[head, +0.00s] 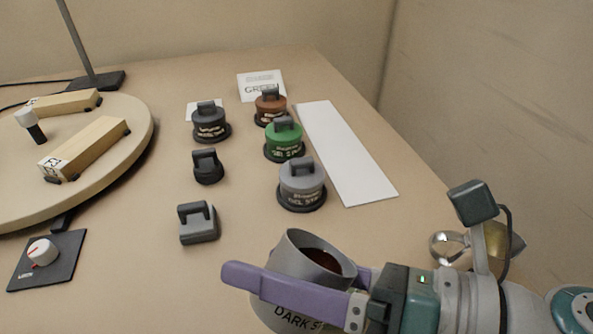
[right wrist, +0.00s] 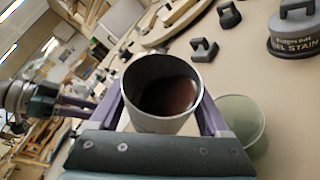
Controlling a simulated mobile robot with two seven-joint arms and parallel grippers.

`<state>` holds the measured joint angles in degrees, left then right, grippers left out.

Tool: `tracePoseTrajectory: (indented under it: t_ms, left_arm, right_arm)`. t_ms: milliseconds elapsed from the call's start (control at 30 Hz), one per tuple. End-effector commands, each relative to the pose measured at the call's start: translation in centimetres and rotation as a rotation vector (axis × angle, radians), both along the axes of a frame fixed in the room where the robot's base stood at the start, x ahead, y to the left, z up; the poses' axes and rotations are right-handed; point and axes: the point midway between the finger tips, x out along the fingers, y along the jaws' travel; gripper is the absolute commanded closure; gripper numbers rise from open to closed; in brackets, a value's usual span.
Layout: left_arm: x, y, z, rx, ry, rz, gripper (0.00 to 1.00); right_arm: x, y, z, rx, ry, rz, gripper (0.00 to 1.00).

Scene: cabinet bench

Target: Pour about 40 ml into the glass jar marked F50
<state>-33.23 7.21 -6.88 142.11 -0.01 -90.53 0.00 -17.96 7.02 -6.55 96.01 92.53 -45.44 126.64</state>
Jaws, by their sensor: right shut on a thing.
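My right gripper (head: 296,272) is shut on a grey cup (head: 288,246) whose lettering begins "DARK S"; the rest is covered. Dark red-brown liquid (right wrist: 170,95) shows inside the cup. The cup leans somewhat in the head view; no stream leaves its rim. In the right wrist view a greenish, see-through glass jar (right wrist: 241,122) stands just right of the cup, partly hidden by my gripper. No F50 mark is readable on it. I cannot make out this jar in the head view.
Several lidded cans, including a green one (head: 284,140) and a grey one (head: 301,184), stand mid-bench. A white strip (head: 346,153) lies right of them. A shiny object (head: 449,246) sits behind my wrist.

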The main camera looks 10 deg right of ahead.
Motion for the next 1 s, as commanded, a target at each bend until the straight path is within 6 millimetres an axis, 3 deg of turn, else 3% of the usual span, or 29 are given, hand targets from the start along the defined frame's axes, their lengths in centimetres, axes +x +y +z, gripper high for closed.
tracePoseTrajectory:
  t_ms: [1000]
  left_arm:
    - [0.0, -0.2, -1.2, -0.008, 0.000, 0.006, 0.51]
  right_arm:
    - [0.1, -0.1, 0.7, 0.125, 0.076, 0.000, 0.91]
